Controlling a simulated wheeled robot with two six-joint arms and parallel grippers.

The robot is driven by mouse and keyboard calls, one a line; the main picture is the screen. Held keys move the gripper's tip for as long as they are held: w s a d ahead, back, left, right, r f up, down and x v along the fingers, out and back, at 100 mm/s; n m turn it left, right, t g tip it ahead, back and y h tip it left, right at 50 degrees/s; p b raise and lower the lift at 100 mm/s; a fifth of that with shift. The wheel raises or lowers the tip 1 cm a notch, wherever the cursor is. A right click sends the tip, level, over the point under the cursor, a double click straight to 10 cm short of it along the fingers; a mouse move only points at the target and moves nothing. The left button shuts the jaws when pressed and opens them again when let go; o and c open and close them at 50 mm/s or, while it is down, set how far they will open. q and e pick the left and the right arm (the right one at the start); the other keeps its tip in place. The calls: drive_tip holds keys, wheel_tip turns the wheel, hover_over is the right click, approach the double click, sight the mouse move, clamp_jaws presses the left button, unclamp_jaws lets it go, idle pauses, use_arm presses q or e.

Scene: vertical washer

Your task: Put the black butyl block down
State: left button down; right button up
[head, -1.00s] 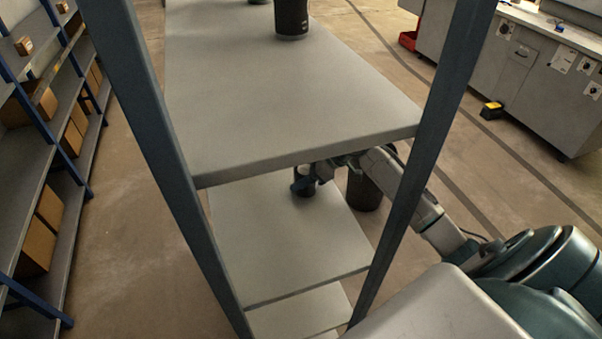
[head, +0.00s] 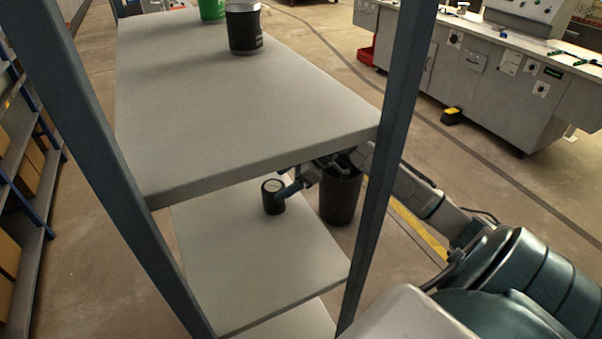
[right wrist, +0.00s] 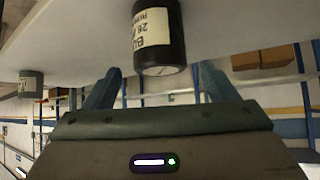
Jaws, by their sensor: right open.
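The black butyl block (head: 273,198), a black cylinder, stands upright on the lower grey shelf (head: 255,262) of the rack. In the right wrist view the block (right wrist: 158,40), with a pale printed label, appears upside down. My right gripper (head: 285,191) is beside the block, under the top shelf. In the right wrist view its two fingers (right wrist: 158,88) are spread apart, with the block standing between and beyond their tips. No finger visibly touches it. My left gripper is not in view.
The top shelf (head: 230,120) holds a black canister (head: 244,30) and a green one (head: 212,9). A rack post (head: 388,150) stands before my right arm. A dark bin (head: 341,198) is on the floor beyond the shelf. The lower shelf around the block is mostly bare.

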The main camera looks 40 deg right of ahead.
drive_tip(key=b+v, duration=0.2)
drive_tip(key=v, duration=0.4)
idle(0.5)
